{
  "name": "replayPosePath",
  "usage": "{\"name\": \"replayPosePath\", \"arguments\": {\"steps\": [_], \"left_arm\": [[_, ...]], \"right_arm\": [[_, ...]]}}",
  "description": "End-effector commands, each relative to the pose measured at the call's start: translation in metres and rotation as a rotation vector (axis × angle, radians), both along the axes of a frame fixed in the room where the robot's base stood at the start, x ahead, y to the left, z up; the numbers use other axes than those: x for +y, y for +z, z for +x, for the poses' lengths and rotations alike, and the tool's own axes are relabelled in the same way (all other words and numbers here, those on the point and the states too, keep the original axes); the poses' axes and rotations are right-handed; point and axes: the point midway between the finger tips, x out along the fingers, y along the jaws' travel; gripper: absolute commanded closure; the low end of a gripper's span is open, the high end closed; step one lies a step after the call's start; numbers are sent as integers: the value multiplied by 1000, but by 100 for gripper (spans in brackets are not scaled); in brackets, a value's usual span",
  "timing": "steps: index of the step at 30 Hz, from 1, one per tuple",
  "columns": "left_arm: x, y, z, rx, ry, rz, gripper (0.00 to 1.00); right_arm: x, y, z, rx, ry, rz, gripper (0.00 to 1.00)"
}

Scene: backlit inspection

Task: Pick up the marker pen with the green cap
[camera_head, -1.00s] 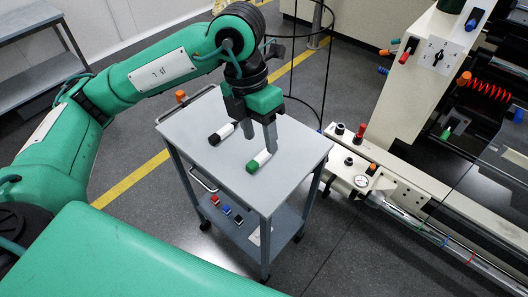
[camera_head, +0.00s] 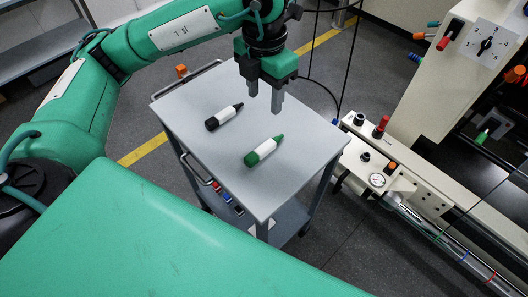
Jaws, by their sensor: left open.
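The marker pen with the green cap (camera_head: 264,150) lies on the grey cart top (camera_head: 290,177), its white barrel running up to the right. A second marker with a black cap (camera_head: 224,117) lies to its left and farther back. My left gripper (camera_head: 264,104) is open and empty, fingers pointing down. It is above the back part of the cart, beyond the green-capped pen and to the right of the black-capped one. It does not touch either pen. My right gripper is not in the view.
The cart has a side handle (camera_head: 199,171) and a lower shelf with small red, blue and dark items. A cream machine (camera_head: 400,185) with knobs and a gauge stands close on the right. The cart top around the pens is clear.

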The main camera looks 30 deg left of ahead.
Motion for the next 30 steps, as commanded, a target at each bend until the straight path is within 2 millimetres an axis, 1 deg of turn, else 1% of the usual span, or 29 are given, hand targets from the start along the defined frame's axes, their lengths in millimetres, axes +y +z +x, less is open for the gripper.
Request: {"name": "replayPosePath", "arguments": {"steps": [1, 3, 6, 10, 14, 17, 20, 24, 27, 30], "left_arm": [[0, -11, 0, 0, 0, 0, 51], [0, -19, 0, 0, 0, 0, 51], [0, -29, 0, 0, 0, 0, 51], [0, -35, 0, 0, -1, -1, 51], [0, -41, 0, 1, -1, -1, 51], [0, -52, -1, 4, -1, -1, 51], [0, -67, -1, 4, -1, -1, 51], [1, -96, -2, 5, -1, 2, 51], [0, -110, -1, 3, 0, 0, 51], [0, -118, -1, 1, -1, 0, 51]], "right_arm": [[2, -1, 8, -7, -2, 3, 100], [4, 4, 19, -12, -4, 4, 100], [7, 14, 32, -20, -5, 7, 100], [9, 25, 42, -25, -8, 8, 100], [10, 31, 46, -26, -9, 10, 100], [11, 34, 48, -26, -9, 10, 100], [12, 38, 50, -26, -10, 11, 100], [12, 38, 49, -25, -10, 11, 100], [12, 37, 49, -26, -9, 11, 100], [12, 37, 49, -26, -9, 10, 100]]}}
